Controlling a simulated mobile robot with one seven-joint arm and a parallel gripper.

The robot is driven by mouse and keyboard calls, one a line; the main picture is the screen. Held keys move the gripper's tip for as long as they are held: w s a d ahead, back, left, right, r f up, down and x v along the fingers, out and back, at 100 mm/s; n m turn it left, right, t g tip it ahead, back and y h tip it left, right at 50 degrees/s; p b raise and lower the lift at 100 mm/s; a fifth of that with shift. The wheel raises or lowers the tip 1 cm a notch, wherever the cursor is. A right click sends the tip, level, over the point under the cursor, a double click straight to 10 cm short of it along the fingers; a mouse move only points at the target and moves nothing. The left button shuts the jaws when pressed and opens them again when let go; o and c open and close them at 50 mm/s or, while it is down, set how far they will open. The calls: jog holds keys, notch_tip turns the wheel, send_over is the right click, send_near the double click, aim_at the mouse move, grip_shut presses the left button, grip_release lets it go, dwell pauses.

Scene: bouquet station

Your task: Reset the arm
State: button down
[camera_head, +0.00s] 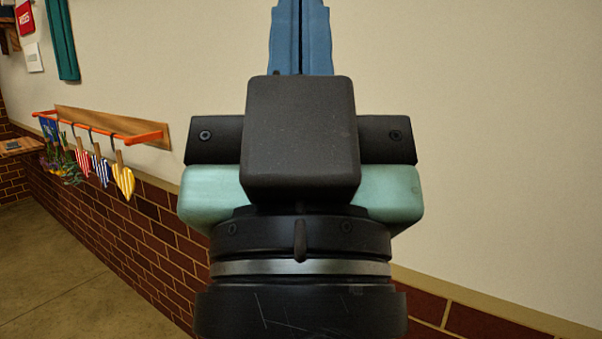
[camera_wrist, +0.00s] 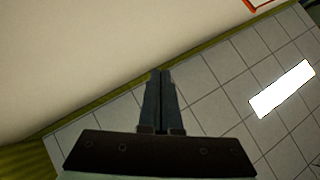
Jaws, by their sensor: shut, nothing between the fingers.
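My gripper (camera_head: 301,38) stands upright in the middle of the head view, close to the camera. Its blue fingers point up and lie together with nothing between them. Their tips are cut off by the top edge of the picture. In the wrist view my gripper (camera_wrist: 162,74) is shut and empty, its fingers in front of a pale wall and a tiled ceiling. The black and green gripper body hides part of the wall behind it.
A small wooden shelf (camera_head: 18,146) is at the far left. The right wall is bare; floor (camera_head: 60,270) shows at lower left.

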notch_tip(320, 180, up, 17)
jog(key=p, duration=1.4)
jog(key=shift+p, duration=0.35)
jog(key=c, duration=1.5)
grip_release()
jog(key=shift+r, duration=0.25)
jog(key=shift+c, duration=0.2)
jog(key=shift+o, duration=1.3)
jog(key=shift+p, duration=0.3)
jog(key=o, duration=0.5)
jog(key=shift+c, duration=0.2)
jog(key=shift+s+f, duration=0.1)
